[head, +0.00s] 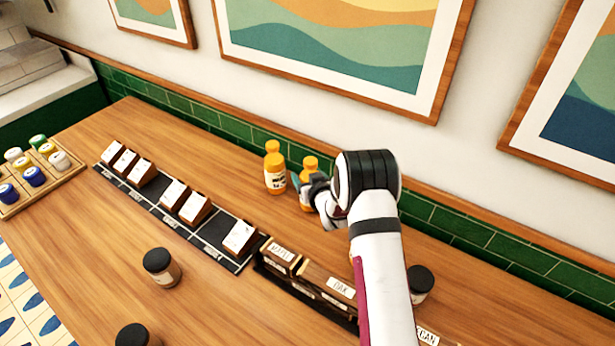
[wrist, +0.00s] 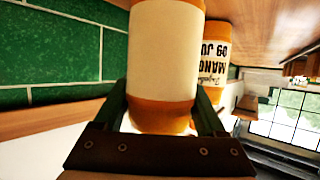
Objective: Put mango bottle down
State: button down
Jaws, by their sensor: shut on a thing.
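The mango bottle (head: 309,164) is orange, with a pale label, and is at the back of the counter by the green tiles. My gripper (head: 305,188) is shut on it from the right and hides part of its body. In the wrist view the bottle (wrist: 165,55) fills the space between the fingers (wrist: 165,105), its pale label blank on this side. It looks upright; I cannot tell whether its base touches the wood. A second orange bottle (head: 275,172) stands close on its left. In the wrist view, the second bottle (wrist: 213,60) shows "MANGO" upside down.
A black strip (head: 222,241) with small card holders crosses the counter in front. A dark-lidded jar (head: 162,268) stands before it, and another (head: 421,281) is right of my arm. A wooden tray (head: 68,183) of small jars is far left. Bare wood lies left of the bottles.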

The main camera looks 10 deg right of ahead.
grip_release()
jog(key=shift+f, duration=0.1)
jog(key=shift+s+r, duration=0.2)
jog(key=shift+r, duration=0.05)
jog(key=s+r+m+g+h, duration=0.1)
jog(key=s+r+m+g, duration=0.3)
jog(key=s, duration=0.7)
jog(key=s+r+n+g+h, duration=0.1)
jog(key=s+r+g, duration=0.1)
jog(key=s+r, duration=0.65)
jog(key=s+a+r+m+g+y, duration=0.1)
jog(key=s+a+g, duration=0.1)
jog(key=s, duration=0.7)
jog(key=s+a+r+m+g+y, duration=0.1)
jog(key=s+a+g, duration=0.1)
jog(key=s, duration=0.8)
jog(key=s+a+m+g, duration=0.1)
jog(key=s+a+g, duration=0.1)
jog(key=s, duration=0.7)
jog(key=shift+s+a+r+g+y, duration=0.35)
jog(key=shift+s+r+g+y, duration=0.05)
jog(key=shift+g, duration=0.4)
